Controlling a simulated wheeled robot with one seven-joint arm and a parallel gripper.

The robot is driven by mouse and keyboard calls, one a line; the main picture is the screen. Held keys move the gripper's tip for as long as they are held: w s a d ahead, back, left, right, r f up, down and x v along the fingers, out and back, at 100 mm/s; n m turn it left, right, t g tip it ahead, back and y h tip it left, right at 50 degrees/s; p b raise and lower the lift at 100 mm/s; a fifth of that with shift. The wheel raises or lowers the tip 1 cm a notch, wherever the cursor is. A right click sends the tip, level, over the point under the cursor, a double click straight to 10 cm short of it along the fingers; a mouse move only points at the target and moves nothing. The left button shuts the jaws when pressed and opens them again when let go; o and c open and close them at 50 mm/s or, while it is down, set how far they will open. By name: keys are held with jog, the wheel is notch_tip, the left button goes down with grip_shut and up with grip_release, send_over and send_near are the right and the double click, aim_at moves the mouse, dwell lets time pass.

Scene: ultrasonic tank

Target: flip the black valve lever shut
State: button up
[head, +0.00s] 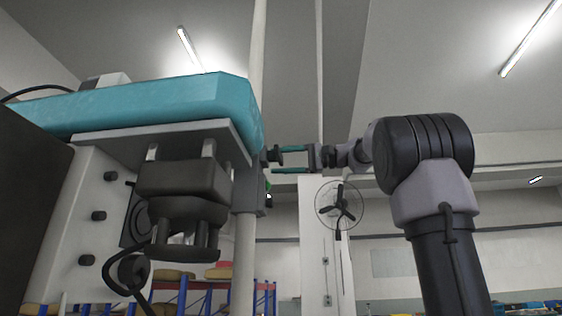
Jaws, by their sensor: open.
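My gripper (277,161) is in the middle of the head view, pointing left, with its two teal fingers apart, one above the other. A small black part (271,154) sticks out at the right side of the teal-topped machine, by the fingertips. It may be the valve lever, but it is too small to be sure. I cannot tell whether the fingers touch it, or which way a lever points. The teal top (165,102) of the machine fills the upper left.
Black blocks (183,180) and a hanging cable are under the machine's top. A pale vertical pipe (244,265) stands just left of the gripper. A wall fan (339,207) and blue shelving (262,298) are farther back. Open air lies below the gripper.

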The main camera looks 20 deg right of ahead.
grip_shut()
jog(key=shift+f+m, duration=0.3)
jog(key=shift+m, duration=0.6)
grip_release()
jog(key=v, duration=1.1)
jog(key=shift+w+a+f, duration=0.1)
